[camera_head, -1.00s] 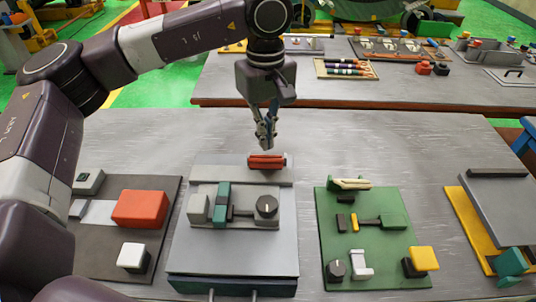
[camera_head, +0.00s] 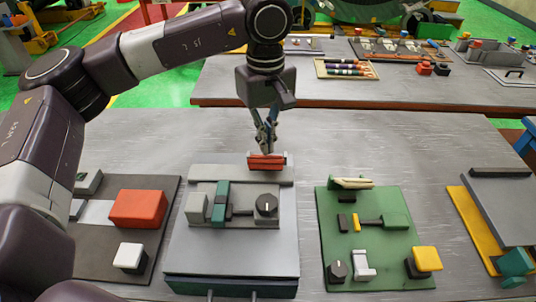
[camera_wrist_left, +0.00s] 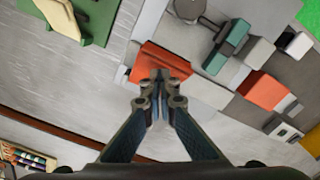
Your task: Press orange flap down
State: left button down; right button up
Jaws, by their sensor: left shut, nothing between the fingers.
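The orange-red flap (camera_head: 266,163) sits at the back edge of the grey panel (camera_head: 282,240) and looks tilted up. It also shows in the left wrist view (camera_wrist_left: 163,60), just beyond my fingertips. My left gripper (camera_head: 266,149) points down with its fingers shut and empty. Its tips are right at the back edge of the flap; I cannot tell whether they touch it. The left wrist view shows the closed fingertips (camera_wrist_left: 158,84) overlapping the flap's near edge. My right gripper is not in view.
The grey panel also holds a teal block (camera_head: 221,204) and a black knob (camera_head: 266,205). A dark panel with an orange block (camera_head: 139,208) is at left. A green panel (camera_head: 385,275) is at right.

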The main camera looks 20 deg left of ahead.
aim_at(266, 163)
pick_arm(q)
jog(key=shift+s+d+f+b, duration=0.1)
jog(key=shift+s+f+b, duration=0.15)
jog(key=shift+f+b, duration=0.3)
jog(key=shift+s+d+f+b, duration=0.1)
jog(key=shift+s+f+b, duration=0.1)
jog(key=shift+f+b, duration=0.3)
jog(key=shift+f, duration=0.15)
jog(key=shift+s+f+b, duration=0.2)
jog(key=shift+f+b, duration=0.3)
jog(key=shift+s+f+b, duration=0.2)
jog(key=shift+f+b, duration=0.3)
jog(key=shift+s+d+f+b, duration=0.1)
jog(key=shift+s+f+b, duration=0.05)
jog(key=shift+f+b, duration=0.7)
jog(key=shift+r+p, duration=2.55)
jog(key=shift+r, duration=1.65)
jog(key=shift+f, duration=0.1)
